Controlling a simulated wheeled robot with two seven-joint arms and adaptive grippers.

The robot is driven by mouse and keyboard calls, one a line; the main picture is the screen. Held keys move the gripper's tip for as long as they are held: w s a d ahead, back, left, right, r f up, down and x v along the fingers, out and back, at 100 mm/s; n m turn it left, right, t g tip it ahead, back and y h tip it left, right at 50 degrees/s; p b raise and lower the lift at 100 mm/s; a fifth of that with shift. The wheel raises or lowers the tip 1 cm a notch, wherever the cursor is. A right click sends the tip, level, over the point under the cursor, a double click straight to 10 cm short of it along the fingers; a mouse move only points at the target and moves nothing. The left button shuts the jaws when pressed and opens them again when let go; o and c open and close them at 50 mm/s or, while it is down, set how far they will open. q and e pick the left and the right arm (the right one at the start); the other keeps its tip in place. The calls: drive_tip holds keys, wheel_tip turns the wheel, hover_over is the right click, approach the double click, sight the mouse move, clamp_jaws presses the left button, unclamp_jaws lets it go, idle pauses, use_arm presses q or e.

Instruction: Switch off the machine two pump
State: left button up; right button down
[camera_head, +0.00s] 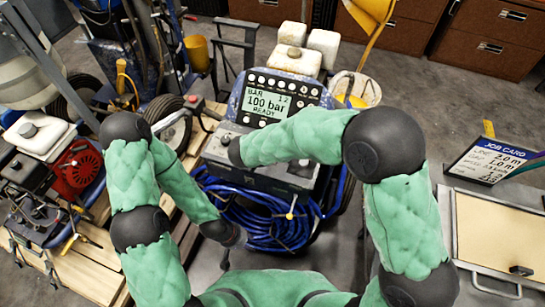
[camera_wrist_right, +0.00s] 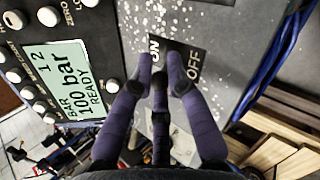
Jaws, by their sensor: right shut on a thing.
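The striping machine (camera_head: 262,165) in the middle has a display (camera_head: 268,101) that reads "100 bar" and "READY". The same display (camera_wrist_right: 68,80) shows at left in the right wrist view. Beside it, a black switch plate (camera_wrist_right: 181,62) carries the words ON and OFF. My right gripper (camera_wrist_right: 163,78) is at this plate, its fingers closed together on the pump switch, which they mostly hide. In the head view my right arm reaches over the machine's grey top. My left gripper (camera_head: 222,233) hangs low, left of the blue hose (camera_head: 262,222); its finger opening is unclear.
Another machine with a red engine (camera_head: 76,172) stands at left by wooden pallets (camera_head: 90,262). A job card (camera_head: 492,161) and a tray (camera_head: 500,235) are at right. White cans (camera_head: 293,60) sit behind the display. Brown cabinets (camera_head: 490,40) line the back.

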drive_tip(key=shift+s+t+b, duration=0.15)
drive_tip(key=shift+t+b, duration=0.35)
drive_tip(key=shift+b, duration=0.6)
drive_tip(key=c, duration=1.2)
unclamp_jaws()
drive_tip(key=shift+d, duration=0.1)
drive_tip(key=v, duration=1.2)
drive_tip(key=shift+a, duration=0.25)
drive_tip(key=shift+f, duration=0.1)
